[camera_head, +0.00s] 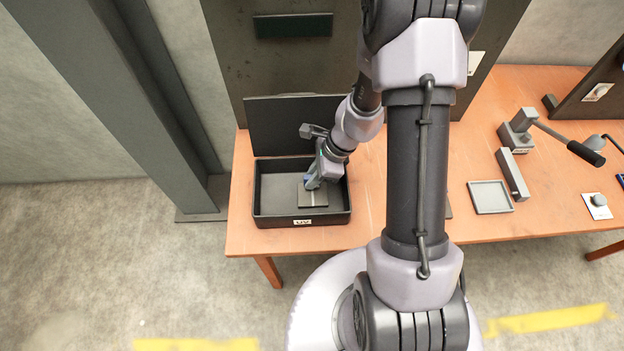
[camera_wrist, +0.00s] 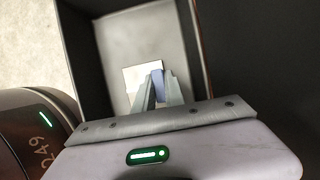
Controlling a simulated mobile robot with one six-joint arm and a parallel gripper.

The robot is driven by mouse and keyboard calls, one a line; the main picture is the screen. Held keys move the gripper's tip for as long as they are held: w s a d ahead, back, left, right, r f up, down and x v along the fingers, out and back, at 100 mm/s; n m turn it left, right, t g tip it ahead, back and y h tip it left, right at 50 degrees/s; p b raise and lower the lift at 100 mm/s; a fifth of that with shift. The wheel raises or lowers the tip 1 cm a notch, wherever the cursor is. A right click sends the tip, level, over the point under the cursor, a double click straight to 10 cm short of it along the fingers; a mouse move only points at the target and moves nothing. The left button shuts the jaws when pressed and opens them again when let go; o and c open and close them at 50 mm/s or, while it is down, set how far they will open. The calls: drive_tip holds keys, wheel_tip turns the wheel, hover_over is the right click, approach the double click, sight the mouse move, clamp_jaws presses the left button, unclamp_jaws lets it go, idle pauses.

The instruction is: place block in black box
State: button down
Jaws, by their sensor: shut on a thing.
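The black box (camera_head: 262,219) stands open on the left of the table, its lid raised at the back and a "UV" label on its front. My gripper (camera_head: 311,184) reaches down into it from the upper right. A flat, square grey block (camera_head: 315,199) with a pale line across it is at the fingertips, inside the box's walls. In the wrist view, my gripper (camera_wrist: 155,98) is shut on the block (camera_wrist: 136,76), which looks pale there. The fingers hide part of the block. I cannot tell whether it touches the box floor.
The orange table (camera_head: 460,150) also holds a shallow grey tray (camera_head: 490,197), a grey bar (camera_head: 512,174) and a lever device (camera_head: 517,130) to the right. A dark panel (camera_head: 285,60) rises behind the box. My arm hides the middle of the table.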

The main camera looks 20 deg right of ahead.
drive_tip(key=c, duration=1.8)
unclamp_jaws()
drive_tip(key=o, duration=0.4)
drive_tip(key=a+p+v, duration=0.1)
drive_tip(key=p+v, duration=0.5)
drive_tip(key=v, duration=0.7)
drive_tip(key=s+a+r+n+t+h, duration=0.1)
drive_tip(key=a+r+n, duration=0.25)
drive_tip(key=r, duration=0.35)
drive_tip(key=s+a+r+n+t, duration=0.15)
drive_tip(key=r+n, duration=0.25)
drive_tip(key=r, duration=0.4)
drive_tip(key=s+a+r+n+t+h, duration=0.1)
drive_tip(key=s+a+r+n, duration=0.4)
drive_tip(key=s+r+n, duration=0.5)
drive_tip(key=shift+s+r+t, duration=0.3)
drive_tip(key=shift+t, duration=0.15)
drive_tip(key=shift+a, duration=0.1)
